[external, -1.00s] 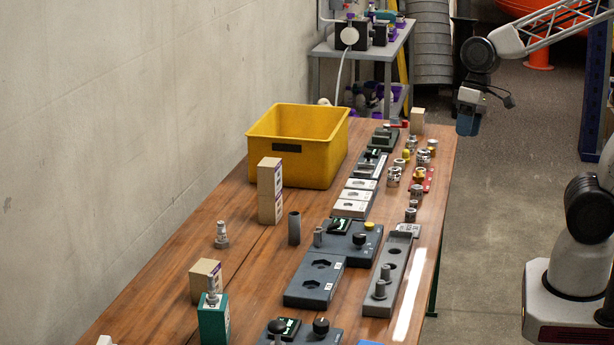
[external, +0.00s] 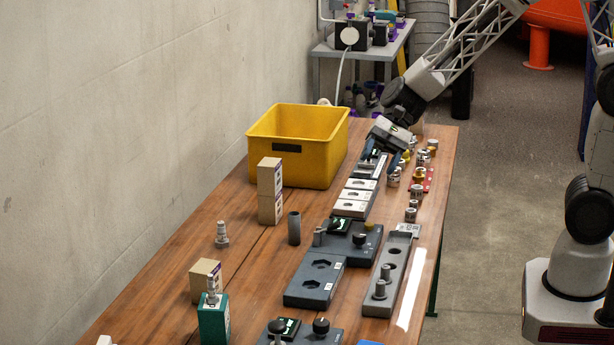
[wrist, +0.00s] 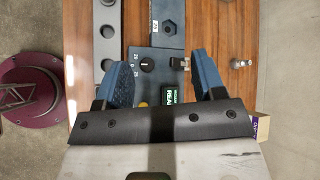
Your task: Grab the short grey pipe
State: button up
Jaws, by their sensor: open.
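A short grey pipe (external: 294,228) stands upright on the wooden table in the external view, left of the dark control plate and in front of the yellow bin. I cannot make it out in the wrist view, where a finger may cover it. My gripper (external: 384,158) is open and empty over the far part of the table, right of the yellow bin and well behind the pipe. In the wrist view its two blue fingers (wrist: 162,72) are spread apart, with the control plate below and beyond them.
Bare table surrounds the pipe's left and front.

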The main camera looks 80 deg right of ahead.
jog(key=w+d+f+m+t+y, duration=0.1)
jog(key=w+f+m+t, duration=0.2)
jog(key=w+f+m, duration=0.5)
jog(key=m+t, duration=0.3)
jog(key=m, duration=0.1)
send_near(289, 221)
jog(key=shift+w+a+f+h, duration=0.15)
jog(key=shift+w+a, duration=0.1)
jog(key=shift+a, duration=0.2)
jog(key=shift+w+a+f+h, duration=0.15)
jog(key=shift+w+a, duration=0.1)
jog(key=shift+a, duration=0.15)
jog(key=shift+x, duration=1.3)
jog(key=shift+x, duration=2.55)
jog(key=shift+c, duration=0.4)
jog(key=c, duration=0.9)
jog(key=shift+r, duration=0.1)
